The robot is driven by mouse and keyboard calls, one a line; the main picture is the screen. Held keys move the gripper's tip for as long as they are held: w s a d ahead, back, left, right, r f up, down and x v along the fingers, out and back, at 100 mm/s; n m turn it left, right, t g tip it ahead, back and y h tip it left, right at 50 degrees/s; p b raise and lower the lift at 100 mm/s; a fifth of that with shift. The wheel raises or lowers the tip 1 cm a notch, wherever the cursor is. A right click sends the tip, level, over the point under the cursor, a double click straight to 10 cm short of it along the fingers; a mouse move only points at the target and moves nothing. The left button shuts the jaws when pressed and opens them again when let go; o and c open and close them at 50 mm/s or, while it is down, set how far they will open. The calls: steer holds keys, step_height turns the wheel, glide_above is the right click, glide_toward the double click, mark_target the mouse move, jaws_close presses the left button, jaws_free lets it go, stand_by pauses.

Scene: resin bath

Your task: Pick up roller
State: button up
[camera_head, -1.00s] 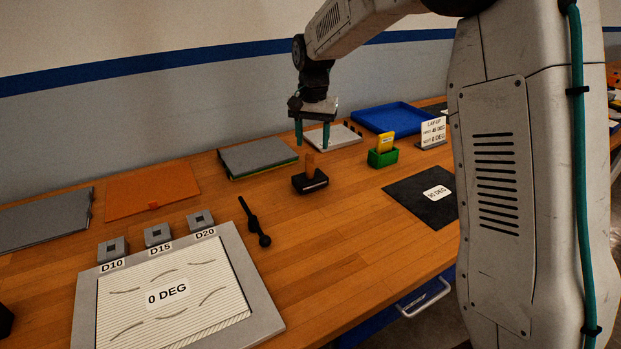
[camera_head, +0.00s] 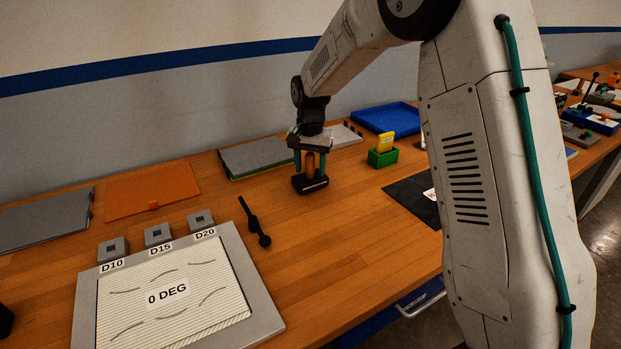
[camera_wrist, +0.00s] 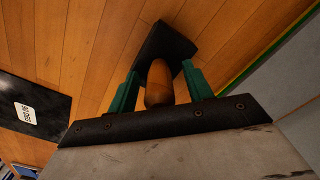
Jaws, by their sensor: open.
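The roller shows as a rounded wooden handle (camera_head: 310,162) standing up from a dark block (camera_head: 310,187) on the wooden bench. In the wrist view the handle (camera_wrist: 158,84) lies between my two green fingers, with the dark block (camera_wrist: 165,44) beyond them. My gripper (camera_head: 310,169) points down over it and is open. One finger is on each side of the handle, with a gap visible at least on the left side in the wrist view (camera_wrist: 161,86). The handle's lower end is partly hidden.
A green holder (camera_head: 382,158) with a yellow item stands to the right, near a blue tray (camera_head: 385,117). A grey-framed 0 DEG board (camera_head: 262,312) lies in front, a slim black tool (camera_head: 252,222) beside it. A dark mat (camera_head: 413,202) lies right.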

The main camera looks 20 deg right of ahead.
mark_target(310, 154)
jaws_close()
steer(key=shift+r, duration=0.1)
steer(key=shift+r, duration=0.4)
steer(key=r, duration=0.2)
steer(key=shift+s+a+r, duration=0.15)
steer(key=shift+s+r, duration=0.1)
steer(key=shift+r, duration=0.15)
steer(key=s+a, duration=0.3)
steer(key=s, duration=0.4)
steer(key=s+a+r, duration=0.1)
steer(key=s+a, duration=0.3)
steer(key=s, duration=0.2)
steer(key=shift+s+r, duration=0.15)
steer(key=shift+s, duration=0.25)
